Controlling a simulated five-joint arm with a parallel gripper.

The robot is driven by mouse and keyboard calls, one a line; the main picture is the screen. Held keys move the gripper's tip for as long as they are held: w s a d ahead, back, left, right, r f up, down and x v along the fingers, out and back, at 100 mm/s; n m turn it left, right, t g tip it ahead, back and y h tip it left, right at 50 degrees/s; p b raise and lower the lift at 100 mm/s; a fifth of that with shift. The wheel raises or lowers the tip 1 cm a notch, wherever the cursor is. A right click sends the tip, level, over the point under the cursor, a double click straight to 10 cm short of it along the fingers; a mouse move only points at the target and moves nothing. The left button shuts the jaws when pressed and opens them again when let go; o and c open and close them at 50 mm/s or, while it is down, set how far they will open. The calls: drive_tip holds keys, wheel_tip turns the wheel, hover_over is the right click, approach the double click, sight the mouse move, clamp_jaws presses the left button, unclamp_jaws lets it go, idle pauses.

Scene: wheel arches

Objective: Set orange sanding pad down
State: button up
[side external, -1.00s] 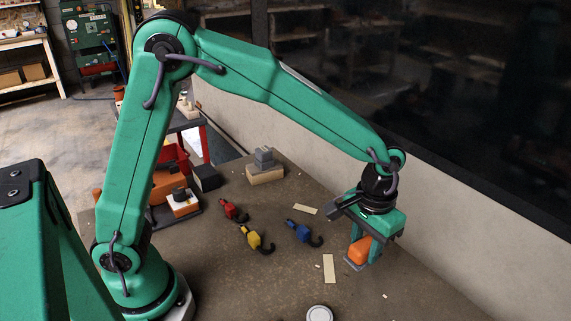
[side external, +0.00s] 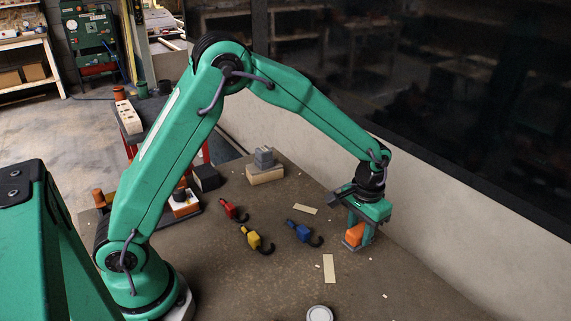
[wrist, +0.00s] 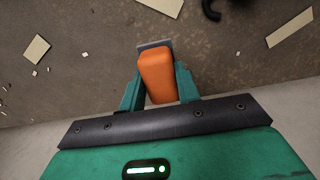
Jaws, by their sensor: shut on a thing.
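The orange sanding pad (side external: 354,235) is an orange block with a thin grey plate along its underside. My gripper (side external: 359,239) is shut on it, low at the right of the bench. The pad seems at or very near the bench top; I cannot tell whether it touches. In the wrist view the pad (wrist: 158,74) lies between the two green fingers (wrist: 160,92), with its grey edge (wrist: 154,44) at the far end.
Red (side external: 229,208), yellow (side external: 252,238) and blue (side external: 300,231) hooked tools lie to the left. Pale strips (side external: 328,268) and small scraps lie on the bench (side external: 255,290). A grey block sits on a tan block (side external: 264,175) farther back. A wall (side external: 460,210) stands close on the right.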

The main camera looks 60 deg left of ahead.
sight(360, 225)
drive_tip(key=shift+w+a+f, duration=0.35)
drive_tip(key=shift+w+a, duration=0.05)
drive_tip(key=shift+a, duration=0.05)
drive_tip(key=shift+f, duration=2)
drive_tip(key=shift+f, duration=0.15)
drive_tip(key=o, duration=1)
wheel_tip(360, 225, up, 11)
drive_tip(key=shift+r, duration=0.7)
